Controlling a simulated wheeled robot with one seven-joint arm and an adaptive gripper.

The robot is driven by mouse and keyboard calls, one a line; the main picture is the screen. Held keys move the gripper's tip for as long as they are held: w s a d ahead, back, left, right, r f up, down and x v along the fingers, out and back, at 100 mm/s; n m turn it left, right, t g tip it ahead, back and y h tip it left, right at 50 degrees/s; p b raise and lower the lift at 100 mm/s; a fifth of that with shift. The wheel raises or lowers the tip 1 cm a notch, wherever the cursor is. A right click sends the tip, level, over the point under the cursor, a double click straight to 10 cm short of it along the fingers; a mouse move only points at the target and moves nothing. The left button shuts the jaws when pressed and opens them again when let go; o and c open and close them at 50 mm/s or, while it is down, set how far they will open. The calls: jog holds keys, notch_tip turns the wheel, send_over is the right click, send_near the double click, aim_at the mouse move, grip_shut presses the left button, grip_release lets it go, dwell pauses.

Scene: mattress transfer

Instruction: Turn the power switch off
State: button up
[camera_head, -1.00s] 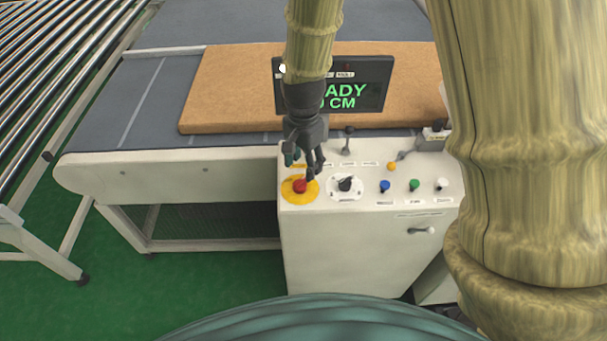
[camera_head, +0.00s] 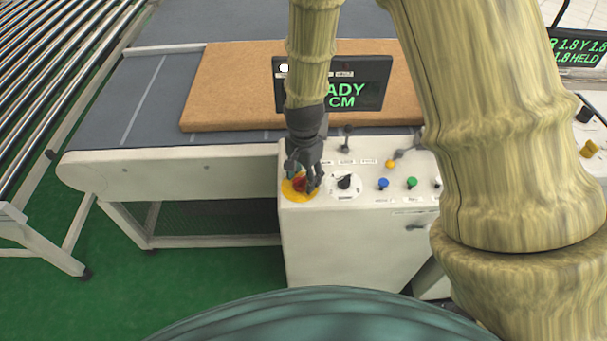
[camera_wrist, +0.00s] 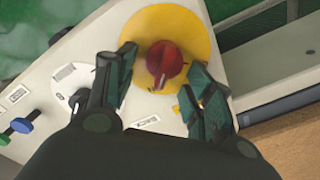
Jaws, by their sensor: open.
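The control panel (camera_head: 330,205) is a white console beside the conveyor. On its top left a red knob (camera_wrist: 165,62) sits on a round yellow plate (camera_wrist: 185,25); in the head view the red knob (camera_head: 300,185) is partly covered by my gripper. To its right is a black rotary switch (camera_head: 345,182) on a white dial. My gripper (camera_wrist: 165,80) is open, with one finger on each side of the red knob in the wrist view. Whether the fingers touch it I cannot tell. Which control is the power switch I cannot read from the labels.
Blue (camera_head: 383,184) and green (camera_head: 411,183) buttons, a yellow button (camera_head: 390,164) and a small lever (camera_head: 347,138) are nearby. A display (camera_head: 370,85) stands behind the panel, before a brown mattress (camera_head: 225,90). Green floor (camera_head: 210,285) is clear in front.

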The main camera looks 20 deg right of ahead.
jog(key=c, duration=1)
jog(key=shift+o, duration=0.2)
jog(key=shift+n, duration=0.3)
jog(key=n, duration=0.3)
jog(key=shift+w+a+p, duration=0.2)
jog(key=shift+p, duration=0.2)
jog(key=n, duration=0.5)
jog(key=shift+w+a, duration=0.2)
jog(key=shift+a, duration=0.1)
jog(key=n, duration=0.3)
jog(key=n+p, duration=0.1)
jog(key=shift+a+n, duration=0.5)
jog(key=shift+n, duration=1)
jog(key=shift+a+n, duration=0.15)
jog(key=shift+n, duration=1.05)
